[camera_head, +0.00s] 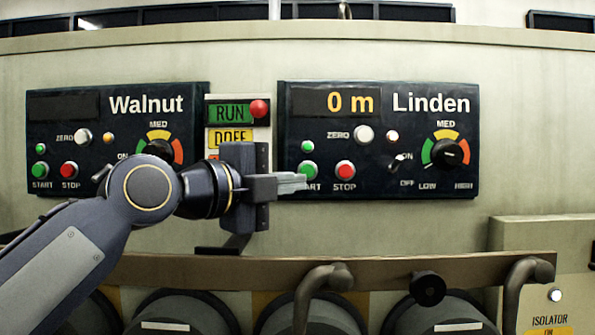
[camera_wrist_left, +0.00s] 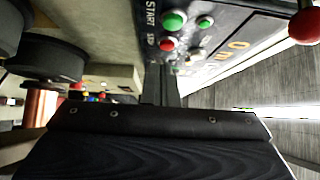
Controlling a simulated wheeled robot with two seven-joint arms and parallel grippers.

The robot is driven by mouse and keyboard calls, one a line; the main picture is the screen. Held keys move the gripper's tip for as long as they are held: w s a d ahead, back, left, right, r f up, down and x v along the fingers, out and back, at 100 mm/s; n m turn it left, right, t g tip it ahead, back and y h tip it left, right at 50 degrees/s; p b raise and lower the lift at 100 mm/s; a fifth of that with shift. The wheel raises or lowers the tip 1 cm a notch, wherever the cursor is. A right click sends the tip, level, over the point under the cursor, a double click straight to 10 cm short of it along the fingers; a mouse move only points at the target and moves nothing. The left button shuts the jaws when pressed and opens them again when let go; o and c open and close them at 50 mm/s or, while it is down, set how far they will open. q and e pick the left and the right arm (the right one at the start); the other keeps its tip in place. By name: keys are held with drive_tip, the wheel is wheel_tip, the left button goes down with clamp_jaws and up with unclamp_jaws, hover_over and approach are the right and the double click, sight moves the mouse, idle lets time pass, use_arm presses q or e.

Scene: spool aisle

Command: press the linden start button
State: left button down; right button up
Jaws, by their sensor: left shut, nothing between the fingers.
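The Linden panel (camera_head: 378,180) is dark, and its display reads 0 m. Its green start button (camera_head: 308,167) sits at the panel's lower left, with the red stop button (camera_head: 345,169) to its right. My left gripper (camera_head: 292,184) is shut and empty. Its fingertips overlap the START label just below the start button in the head view. I cannot tell whether they touch the panel. In the left wrist view the fingers (camera_wrist_left: 161,84) point toward the panel, with the stop button (camera_wrist_left: 167,44) and start button (camera_wrist_left: 174,20) beyond them. My right gripper is not in view.
The Walnut panel (camera_head: 118,105) is at the left, partly behind my left arm. A RUN/DOFF sign (camera_head: 229,113) with a red knob (camera_head: 259,109) stands between the panels. A rail (camera_head: 400,268) with curved handles runs below. A toggle (camera_head: 397,161) and dial (camera_head: 450,152) sit right of the stop button.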

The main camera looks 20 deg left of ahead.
sight(308, 171)
use_arm(q)
drive_tip(key=w+p, duration=0.1)
drive_tip(key=w, duration=0.4)
drive_tip(key=shift+w+a, duration=0.1)
drive_tip(key=shift+a, duration=0.05)
drive_tip(key=shift+a, duration=0.1)
